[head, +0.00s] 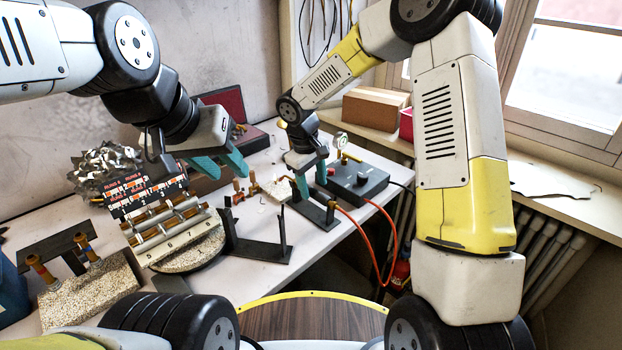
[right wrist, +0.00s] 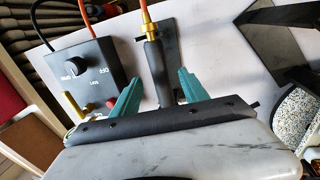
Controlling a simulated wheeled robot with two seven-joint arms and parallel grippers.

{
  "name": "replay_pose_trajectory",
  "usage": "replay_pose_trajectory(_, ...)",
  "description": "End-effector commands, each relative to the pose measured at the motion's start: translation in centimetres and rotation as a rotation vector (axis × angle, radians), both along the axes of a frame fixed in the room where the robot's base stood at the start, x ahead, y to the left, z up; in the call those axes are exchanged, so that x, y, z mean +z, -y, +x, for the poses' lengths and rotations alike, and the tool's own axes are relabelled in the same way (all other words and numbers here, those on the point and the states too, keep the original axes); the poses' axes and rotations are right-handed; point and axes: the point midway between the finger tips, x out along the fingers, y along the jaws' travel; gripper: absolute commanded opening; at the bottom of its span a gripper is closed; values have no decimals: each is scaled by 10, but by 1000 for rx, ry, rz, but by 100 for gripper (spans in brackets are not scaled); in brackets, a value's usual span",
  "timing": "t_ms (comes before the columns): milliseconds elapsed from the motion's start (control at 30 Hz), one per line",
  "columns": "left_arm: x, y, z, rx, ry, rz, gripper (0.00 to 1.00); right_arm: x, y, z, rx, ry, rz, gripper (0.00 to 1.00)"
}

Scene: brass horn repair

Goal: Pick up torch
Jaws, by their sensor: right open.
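The torch (right wrist: 152,58), with a dark handle, a brass collar and an orange hose, shows in the right wrist view. In the head view its brass fitting (head: 332,204) is by a dark stand (head: 308,212); the handle is mostly hidden there. My right gripper (right wrist: 160,88) is open, with one teal finger on each side of the torch handle and gaps showing on both sides. In the head view the right gripper (head: 310,180) is just above the stand. My left gripper (head: 222,168) is open, fingers apart, over the left part of the table, away from the torch.
A dark control box (head: 358,182) with knobs is close beside the torch; it also shows in the right wrist view (right wrist: 88,80). A numbered rack (head: 165,225) and a dark angled bracket (head: 258,245) stand nearer. A cardboard box (head: 375,108) is behind.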

Motion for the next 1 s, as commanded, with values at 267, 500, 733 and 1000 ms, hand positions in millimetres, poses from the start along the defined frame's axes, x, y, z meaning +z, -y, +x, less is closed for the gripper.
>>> replay_pose_trajectory(267, 0, 0, 0, 0, 0, 0, 36, -39, 5, 5, -1, -3, 0, 52)
replay_pose_trajectory(500, 0, 0, 0, 0, 0, 0, 36, -43, 6, 6, -2, 0, 0, 52)
replay_pose_trajectory(733, 0, 0, 0, 0, 0, 0, 36, -42, 6, 6, -2, 0, 1, 17)
replay_pose_trajectory(1000, 0, 0, 0, 0, 0, 0, 36, -42, 5, 6, -2, 1, 1, 0)
